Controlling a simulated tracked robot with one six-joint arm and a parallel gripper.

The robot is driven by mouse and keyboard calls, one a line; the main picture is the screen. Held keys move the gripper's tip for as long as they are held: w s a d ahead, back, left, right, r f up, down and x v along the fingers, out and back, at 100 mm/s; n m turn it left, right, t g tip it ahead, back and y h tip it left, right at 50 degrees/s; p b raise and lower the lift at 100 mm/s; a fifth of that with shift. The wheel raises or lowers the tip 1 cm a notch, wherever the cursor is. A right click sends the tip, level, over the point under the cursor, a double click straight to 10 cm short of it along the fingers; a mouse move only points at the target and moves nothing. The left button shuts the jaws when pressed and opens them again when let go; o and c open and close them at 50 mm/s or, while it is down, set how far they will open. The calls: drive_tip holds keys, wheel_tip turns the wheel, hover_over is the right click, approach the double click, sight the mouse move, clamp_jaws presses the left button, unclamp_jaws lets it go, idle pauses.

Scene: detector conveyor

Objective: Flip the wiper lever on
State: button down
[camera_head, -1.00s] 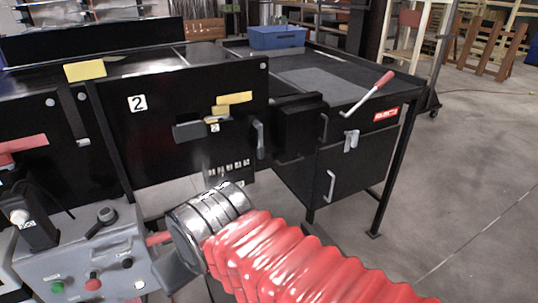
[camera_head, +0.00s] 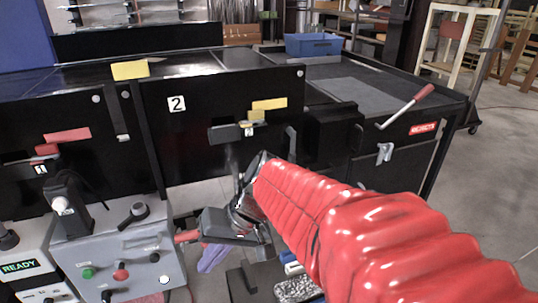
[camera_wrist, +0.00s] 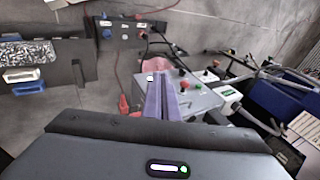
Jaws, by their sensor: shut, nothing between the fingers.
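No label I can read names the wiper lever. A lever with a red handle (camera_head: 405,107) stands slanted on the black table at the right. A black knob lever (camera_head: 133,214) sits on top of the grey control box (camera_head: 150,262). A short red handle (camera_head: 187,236) sticks out by the box's right side. My gripper (camera_head: 212,258) hangs just right of the box, its purple fingers pointing down. In the wrist view the fingers of my gripper (camera_wrist: 170,98) are together and empty, in front of the grey box (camera_wrist: 200,98). Whether they touch anything is unclear.
Black panels marked 1 and 2 (camera_head: 176,104) stand behind the box, with yellow and red tags. A blue bin (camera_head: 313,45) sits on the table at the back. A READY display (camera_head: 20,268) is at the lower left. Open floor lies at the right.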

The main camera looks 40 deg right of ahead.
drive_tip(key=w+d+m+t+y, duration=0.3)
drive_tip(key=w+d+m+t, duration=0.1)
drive_tip(key=w+d, duration=0.4)
drive_tip(key=m+t+h, duration=0.9)
drive_tip(key=m+t, duration=0.1)
drive_tip(key=m, duration=0.1)
approach(291, 147)
drive_tip(key=s+d+f, duration=0.3)
drive_tip(key=s+f, duration=0.1)
drive_tip(key=f, duration=0.2)
drive_tip(key=shift+w+d, duration=0.15)
drive_tip(key=shift+w, duration=0.1)
drive_tip(key=w, duration=0.9)
drive_tip(key=shift+w+d, duration=0.2)
drive_tip(key=shift+w, duration=0.2)
